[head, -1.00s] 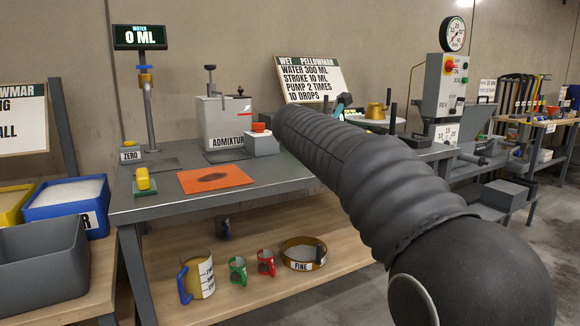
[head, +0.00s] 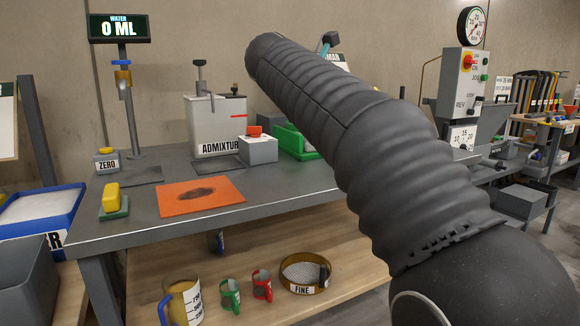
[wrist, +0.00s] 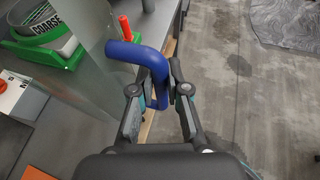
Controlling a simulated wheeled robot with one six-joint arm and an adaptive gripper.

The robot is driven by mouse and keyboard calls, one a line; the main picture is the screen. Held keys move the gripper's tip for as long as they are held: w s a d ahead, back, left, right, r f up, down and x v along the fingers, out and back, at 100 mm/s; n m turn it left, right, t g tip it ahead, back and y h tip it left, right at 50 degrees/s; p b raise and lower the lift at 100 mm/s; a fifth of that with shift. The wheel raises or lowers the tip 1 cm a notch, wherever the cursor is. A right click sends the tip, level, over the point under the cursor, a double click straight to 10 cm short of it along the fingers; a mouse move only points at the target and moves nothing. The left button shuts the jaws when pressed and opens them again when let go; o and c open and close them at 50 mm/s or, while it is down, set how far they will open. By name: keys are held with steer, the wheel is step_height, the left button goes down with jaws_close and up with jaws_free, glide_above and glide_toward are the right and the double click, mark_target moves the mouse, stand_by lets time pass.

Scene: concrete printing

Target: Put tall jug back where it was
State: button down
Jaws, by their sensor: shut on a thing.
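In the wrist view my gripper (wrist: 159,98) is shut on the blue handle (wrist: 150,60) of the tall jug. The jug's body (wrist: 92,62) looks clear and greyish, and lies to the left of the handle. In the head view only a small teal part of my gripper (head: 328,42) shows beyond my raised arm. The held jug cannot be made out there and is probably behind the arm.
The bench (head: 285,185) carries the admixture box (head: 216,125), an orange mat (head: 200,196), a yellow block (head: 112,198) and a green tray (head: 290,140). The lower shelf holds a marked jug (head: 186,300), green (head: 230,294) and red (head: 262,285) cups and a FINE sieve (head: 305,273).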

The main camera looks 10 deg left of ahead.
mark_target(304, 145)
steer(key=w+a+f, duration=0.2)
steer(key=a, duration=0.1)
steer(key=w+a+f, duration=0.2)
steer(key=w, duration=0.1)
steer(key=w+a+f, duration=0.2)
steer(key=a, duration=0.1)
steer(key=shift+w+a+f, duration=0.25)
steer(key=shift+a, duration=0.05)
steer(key=shift+w+a+f, duration=0.1)
steer(key=shift+f, duration=0.1)
steer(key=shift+f+b, duration=0.7)
steer(key=shift+f, duration=1.4)
steer(key=c, duration=1.2)
jaws_free()
steer(key=shift+o, duration=0.2)
steer(key=shift+r, duration=0.25)
steer(key=p+v, duration=0.1)
steer(key=v, duration=1.1)
steer(key=shift+f+p, duration=0.15)
steer(key=shift+p, duration=0.15)
